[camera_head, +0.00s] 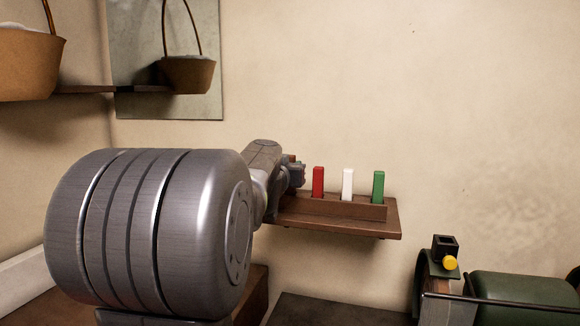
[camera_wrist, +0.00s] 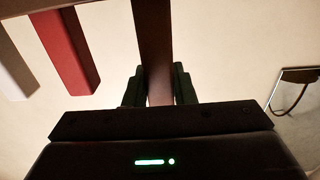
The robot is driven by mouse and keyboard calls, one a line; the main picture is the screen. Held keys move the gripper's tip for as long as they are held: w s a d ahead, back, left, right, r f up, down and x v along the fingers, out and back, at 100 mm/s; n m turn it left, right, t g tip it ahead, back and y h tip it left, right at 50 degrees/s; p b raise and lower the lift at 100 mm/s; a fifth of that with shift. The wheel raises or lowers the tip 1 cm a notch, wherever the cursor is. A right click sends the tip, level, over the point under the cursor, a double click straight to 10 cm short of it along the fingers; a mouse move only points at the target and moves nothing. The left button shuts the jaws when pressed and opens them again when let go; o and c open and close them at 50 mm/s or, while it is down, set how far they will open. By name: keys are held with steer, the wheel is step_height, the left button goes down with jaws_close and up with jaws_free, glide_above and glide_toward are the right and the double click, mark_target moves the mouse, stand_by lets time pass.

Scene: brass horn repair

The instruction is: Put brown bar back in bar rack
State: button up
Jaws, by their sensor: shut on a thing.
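The bar rack (camera_head: 335,208) is a brown wooden block on a wall shelf in the head view. A red bar (camera_head: 318,181), a white bar (camera_head: 347,184) and a green bar (camera_head: 378,186) stand upright in it. My gripper (camera_head: 298,174) is at the rack's left end, left of the red bar. In the wrist view my gripper (camera_wrist: 159,88) is shut on the brown bar (camera_wrist: 154,45), which runs up out of the top edge. The red bar (camera_wrist: 68,50) shows to its left. The brown bar's far end is hidden, so I cannot tell whether it is seated.
The wall shelf (camera_head: 393,220) carries the rack. The air right of the rack is clear.

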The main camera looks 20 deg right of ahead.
steer(key=shift+f+b, duration=0.85)
steer(key=shift+f, duration=0.35)
steer(key=o, duration=1.1)
steer(key=shift+c, duration=0.2)
steer(key=p+v, duration=0.1)
steer(key=v, duration=1.3)
steer(key=shift+w+d, duration=0.1)
steer(key=b+x, duration=0.1)
steer(key=x, duration=1.2)
steer(key=shift+w+d, duration=0.25)
steer(key=shift+w, duration=0.05)
steer(key=shift+r, duration=0.25)
steer(key=shift+f, duration=0.1)
